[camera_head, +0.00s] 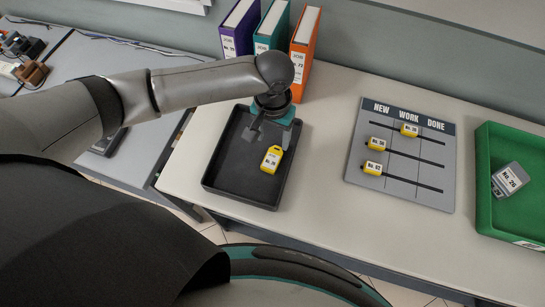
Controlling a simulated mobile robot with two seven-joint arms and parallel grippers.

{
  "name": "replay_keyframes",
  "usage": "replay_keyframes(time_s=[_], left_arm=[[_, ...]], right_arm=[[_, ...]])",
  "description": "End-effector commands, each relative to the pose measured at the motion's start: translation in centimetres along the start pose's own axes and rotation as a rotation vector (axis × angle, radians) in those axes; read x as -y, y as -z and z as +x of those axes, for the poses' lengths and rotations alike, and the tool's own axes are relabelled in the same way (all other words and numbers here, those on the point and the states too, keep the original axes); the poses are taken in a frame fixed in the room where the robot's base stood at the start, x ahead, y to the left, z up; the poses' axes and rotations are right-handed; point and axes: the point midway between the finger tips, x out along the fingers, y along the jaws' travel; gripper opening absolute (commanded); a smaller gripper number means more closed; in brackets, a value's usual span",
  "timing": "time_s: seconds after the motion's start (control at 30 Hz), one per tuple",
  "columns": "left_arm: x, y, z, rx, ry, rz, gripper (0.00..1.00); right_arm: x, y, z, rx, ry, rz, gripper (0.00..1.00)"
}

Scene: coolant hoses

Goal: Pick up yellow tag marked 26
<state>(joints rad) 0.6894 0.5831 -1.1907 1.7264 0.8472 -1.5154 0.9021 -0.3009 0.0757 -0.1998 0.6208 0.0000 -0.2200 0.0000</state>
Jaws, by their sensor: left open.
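A yellow tag (271,159) lies in the black tray (211,165), towards its right side. It has a white label whose number is too small to read surely. My left gripper (270,137) reaches over the tray from behind, pointing down. Its fingers are apart and empty, just behind the tag in the picture; I cannot tell the height gap. My right gripper is not in view.
A grey board (417,178) headed NEW, WORK, DONE carries several yellow tags on black slots. A green tray (485,170) at right holds a grey labelled block (510,180). Purple, teal and orange binders (306,40) stand behind the black tray. Table between tray and board is clear.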

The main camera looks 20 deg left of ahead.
Motion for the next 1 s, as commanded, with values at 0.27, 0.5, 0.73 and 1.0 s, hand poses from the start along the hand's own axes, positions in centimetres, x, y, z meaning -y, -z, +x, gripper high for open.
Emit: replay_keyframes(time_s=[0.27, 0.5, 0.73, 1.0], left_arm=[[-0.1, 0.0, 2.5, 0.0, 0.0, 0.0, 0.65], [-0.4, 0.0, 5.4, 0.001, 0.0, 0.001, 0.65], [-0.4, 0.0, 7.5, -0.001, -0.001, 0.001, 0.65], [-0.4, 0.0, 7.5, -0.001, -0.001, 0.001, 0.62]], right_arm=[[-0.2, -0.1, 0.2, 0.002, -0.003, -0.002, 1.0], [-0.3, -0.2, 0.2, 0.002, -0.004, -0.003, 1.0], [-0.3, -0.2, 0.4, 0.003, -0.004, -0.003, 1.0], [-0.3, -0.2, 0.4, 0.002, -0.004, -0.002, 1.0]])
